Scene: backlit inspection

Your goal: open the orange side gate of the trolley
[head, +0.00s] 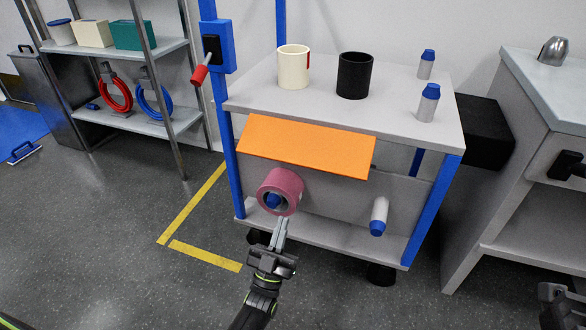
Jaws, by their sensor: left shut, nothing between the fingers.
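The trolley (440,105) has a light grey top and blue posts. Its orange side gate (305,148) is a flat panel just below the top's front edge. It slants, with its lower edge appearing to stick out towards me over the space below. My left gripper (281,232) is shut and empty, below the gate and in front of the lower shelf, apart from the gate. Its fingertips appear just below a pink roll (293,185); I cannot tell whether they touch it. A dark part of my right gripper (556,294) shows at the lower right; its fingers are unclear.
A cream cup (293,70), a black cup (354,76) and two blue-capped bottles (427,108) stand on the trolley top. A white bottle (380,212) with a blue cap is at the lower level. A grey cabinet (550,150) stands right. The floor in front is clear.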

